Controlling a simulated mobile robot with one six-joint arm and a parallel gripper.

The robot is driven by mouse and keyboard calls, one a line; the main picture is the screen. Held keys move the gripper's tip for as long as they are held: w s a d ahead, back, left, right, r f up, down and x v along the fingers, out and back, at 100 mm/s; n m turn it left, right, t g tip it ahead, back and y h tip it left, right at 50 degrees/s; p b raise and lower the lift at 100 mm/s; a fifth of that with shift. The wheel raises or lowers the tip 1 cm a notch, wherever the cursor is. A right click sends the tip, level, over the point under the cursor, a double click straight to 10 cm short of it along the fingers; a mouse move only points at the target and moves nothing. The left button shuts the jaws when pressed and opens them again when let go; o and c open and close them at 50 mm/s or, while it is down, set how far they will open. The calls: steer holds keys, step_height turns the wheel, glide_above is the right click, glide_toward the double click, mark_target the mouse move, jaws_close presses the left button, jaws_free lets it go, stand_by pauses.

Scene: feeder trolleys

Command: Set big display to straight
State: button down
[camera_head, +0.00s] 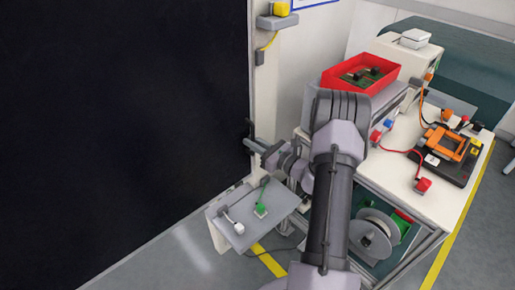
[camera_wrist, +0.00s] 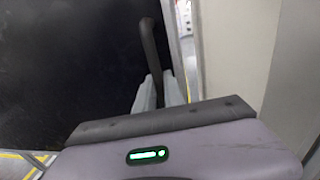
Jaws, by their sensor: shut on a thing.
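The big display (camera_head: 125,130) is a tall black panel that fills the left of the head view. It also fills the left of the wrist view (camera_wrist: 70,65). A dark bar handle (camera_wrist: 149,48) stands at its right edge. My gripper (camera_head: 250,143) reaches to this edge from the right and is shut on the handle. In the wrist view the two pale fingers (camera_wrist: 160,90) close around the lower part of the handle. The exact contact between the fingers is hard to see.
A trolley (camera_head: 433,196) stands at the right, with a red bin (camera_head: 333,78) and an orange device (camera_head: 446,142) on it. A small grey shelf (camera_head: 238,217) sits low beside the display. A pale wall post (camera_wrist: 237,50) is close right of my fingers.

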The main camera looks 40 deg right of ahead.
steer(key=c, duration=1.7)
jaws_free()
steer(key=s+d+p, duration=0.1)
steer(key=s, duration=0.4)
steer(key=s+d+p, duration=0.1)
steer(key=s, duration=0.5)
steer(key=s+d+p, duration=0.1)
steer(key=s, duration=0.5)
steer(key=shift+s+p, duration=0.1)
steer(key=shift+p, duration=0.25)
